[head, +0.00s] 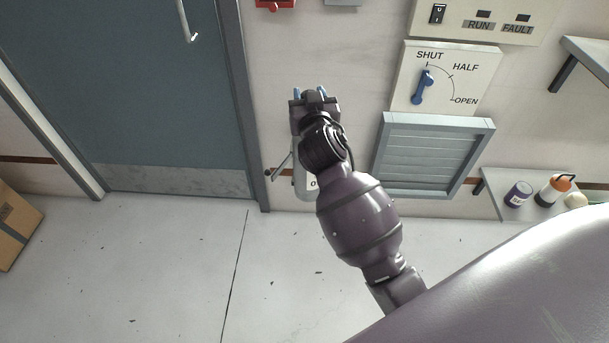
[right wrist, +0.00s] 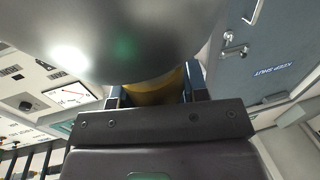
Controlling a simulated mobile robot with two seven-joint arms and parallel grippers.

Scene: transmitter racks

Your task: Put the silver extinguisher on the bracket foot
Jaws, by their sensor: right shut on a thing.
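My right gripper (head: 312,94) is in front of the pale wall, just right of the door frame. In the right wrist view its blue fingers (right wrist: 155,92) are shut on the silver extinguisher (right wrist: 125,45), around a brass-coloured part beside the big silver body. In the head view, a grey-silver piece with a white label (head: 303,184) shows beside my forearm near the foot of the wall; it seems to be part of the extinguisher, but my arm hides most of it. I cannot make out the bracket foot. My left gripper is not in view.
A blue-grey door (head: 130,90) stands left of my gripper. A louvred vent (head: 432,150) and a SHUT/HALF/OPEN lever panel (head: 445,78) are to the right. A shelf (head: 545,205) with bottles is farther right, and a cardboard box (head: 15,225) at far left. The floor between is clear.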

